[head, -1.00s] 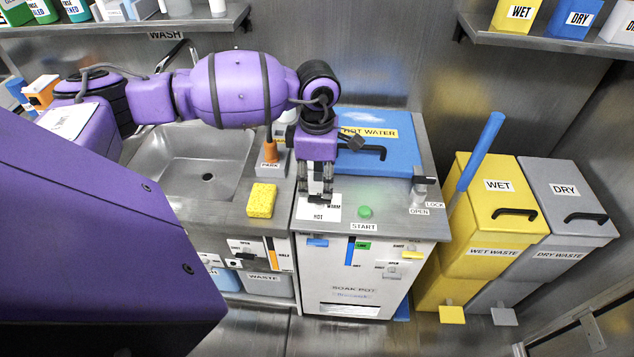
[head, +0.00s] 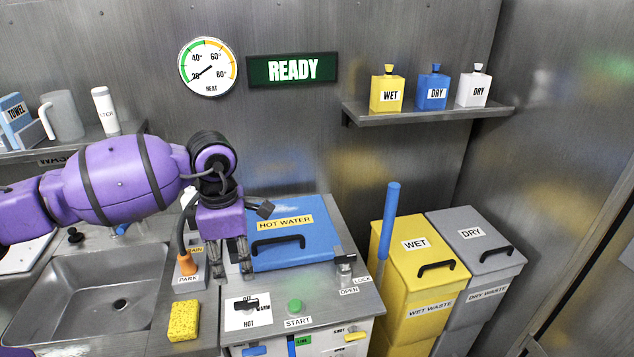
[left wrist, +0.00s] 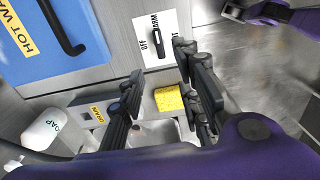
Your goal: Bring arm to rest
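My left arm comes in from the left in the head view. Its gripper (head: 232,272) points down in front of the blue hot water lid (head: 290,262), just behind the white OFF/WARM/HOT plate (head: 238,319). The left wrist view shows its two black fingers (left wrist: 165,105) apart, with nothing between them held. The black knob (head: 246,305) on the plate is clear of the fingers; it also shows in the left wrist view (left wrist: 157,37).
A yellow sponge (head: 184,321) lies beside the sink (head: 95,290). The orange-tipped PARK fixture (head: 187,266) stands close left of the gripper. A green START button (head: 295,306) is on the worktop. The READY sign (head: 292,68) is lit. Wet (head: 398,270) and dry (head: 480,255) bins stand right.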

